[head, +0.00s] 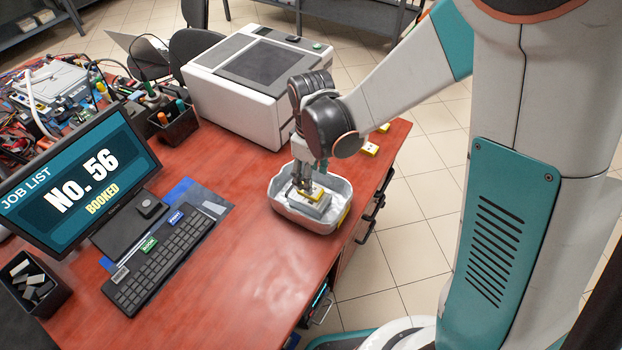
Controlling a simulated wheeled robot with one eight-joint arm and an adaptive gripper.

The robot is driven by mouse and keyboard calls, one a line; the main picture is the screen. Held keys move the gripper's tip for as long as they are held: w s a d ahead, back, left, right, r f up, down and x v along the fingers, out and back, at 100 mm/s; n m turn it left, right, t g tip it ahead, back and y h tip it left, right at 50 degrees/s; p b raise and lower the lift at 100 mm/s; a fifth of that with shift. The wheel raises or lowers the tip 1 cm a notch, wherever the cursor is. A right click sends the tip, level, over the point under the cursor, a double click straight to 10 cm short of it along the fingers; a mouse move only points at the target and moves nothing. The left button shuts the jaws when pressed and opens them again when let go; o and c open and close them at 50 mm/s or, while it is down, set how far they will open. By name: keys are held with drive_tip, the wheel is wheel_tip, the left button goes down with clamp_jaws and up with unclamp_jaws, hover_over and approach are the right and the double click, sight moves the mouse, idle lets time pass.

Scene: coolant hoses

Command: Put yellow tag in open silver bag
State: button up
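A yellow tag (317,193) shows at the fingertips of my gripper (303,187), above a small grey block-like shape (316,206). Both are inside a pale grey, round-cornered tray (283,213) near the right edge of the red table. Crumpled silvery-white material (291,204) lines the tray; I cannot tell whether it is the open silver bag. My gripper points down into the tray. The fingers are too small and partly hidden to show whether they grip the tag or only touch it.
More yellow-and-white pieces (370,149) lie at the table's right edge behind my wrist. A large white machine (257,78) stands behind the tray. A keyboard (160,260) and monitor (80,185) are at left. The red tabletop in front of the tray is clear.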

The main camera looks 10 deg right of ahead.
wheel_tip(320, 180, up, 7)
drive_tip(key=p, duration=0.1)
drive_tip(key=shift+p, duration=0.4)
drive_tip(key=s+d+r+m+t, duration=0.35)
drive_tip(key=d+r, duration=0.35)
drive_tip(key=r, duration=0.3)
drive_tip(key=s+d+r+m+t, duration=0.3)
drive_tip(key=s+d+r+m, duration=0.1)
drive_tip(key=s+d+m, duration=0.3)
drive_tip(key=shift+s+d+r+t, duration=0.15)
drive_tip(key=shift+s+r+t, duration=0.2)
drive_tip(key=shift+s, duration=0.9)
idle(0.6)
